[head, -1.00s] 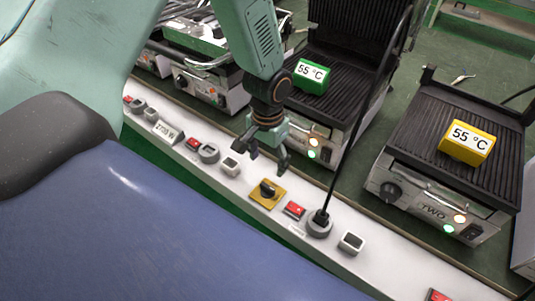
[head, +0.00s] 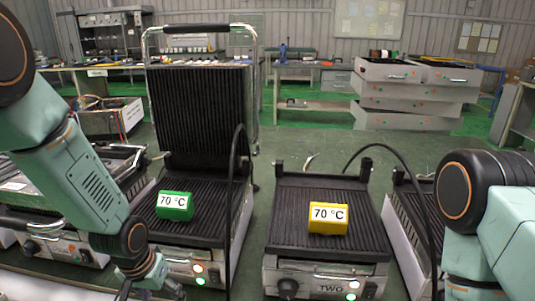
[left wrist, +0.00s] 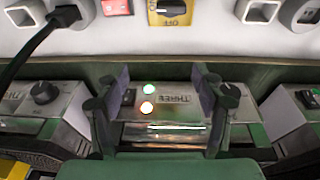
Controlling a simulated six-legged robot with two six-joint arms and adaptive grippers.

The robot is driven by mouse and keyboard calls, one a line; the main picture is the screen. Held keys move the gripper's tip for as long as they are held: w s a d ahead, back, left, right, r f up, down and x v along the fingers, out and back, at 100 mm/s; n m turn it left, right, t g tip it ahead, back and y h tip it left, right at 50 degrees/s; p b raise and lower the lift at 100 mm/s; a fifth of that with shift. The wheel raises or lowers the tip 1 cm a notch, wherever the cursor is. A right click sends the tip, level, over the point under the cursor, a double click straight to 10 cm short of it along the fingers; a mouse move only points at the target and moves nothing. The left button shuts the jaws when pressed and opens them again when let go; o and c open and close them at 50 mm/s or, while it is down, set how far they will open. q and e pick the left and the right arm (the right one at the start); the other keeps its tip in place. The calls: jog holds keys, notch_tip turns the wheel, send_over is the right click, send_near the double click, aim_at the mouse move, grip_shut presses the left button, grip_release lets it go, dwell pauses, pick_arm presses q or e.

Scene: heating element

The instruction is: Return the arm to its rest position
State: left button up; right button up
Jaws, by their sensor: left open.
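My left arm (head: 90,185) comes in from the left in the head view. Its gripper (head: 148,285) hangs at the bottom edge, in front of the grill with the green display, and is partly cut off. In the left wrist view my left gripper (left wrist: 160,82) is open and empty, its fingers apart in front of a grill panel marked THREE (left wrist: 175,98). My right arm (head: 490,225) shows at the right edge of the head view; its gripper is out of view.
A green block (head: 175,206) reading 70 °C sits on the open grill. A yellow block (head: 328,218) reading 70 °C sits on grill TWO (head: 330,258). Black cables rise beside both. A white panel (left wrist: 120,40) holds a plugged socket (left wrist: 68,16) and yellow switch (left wrist: 170,10).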

pick_arm(q)
jog(key=s+f, duration=0.4)
jog(key=s, duration=0.5)
jog(key=s+d+f+g, duration=0.1)
jog(key=s+f, duration=0.3)
jog(key=s, duration=0.5)
jog(key=s+d+f+n+g, duration=0.1)
jog(key=s+f, duration=0.3)
jog(key=s, duration=0.6)
jog(key=shift+f+y, duration=0.25)
jog(key=shift+y, duration=0.05)
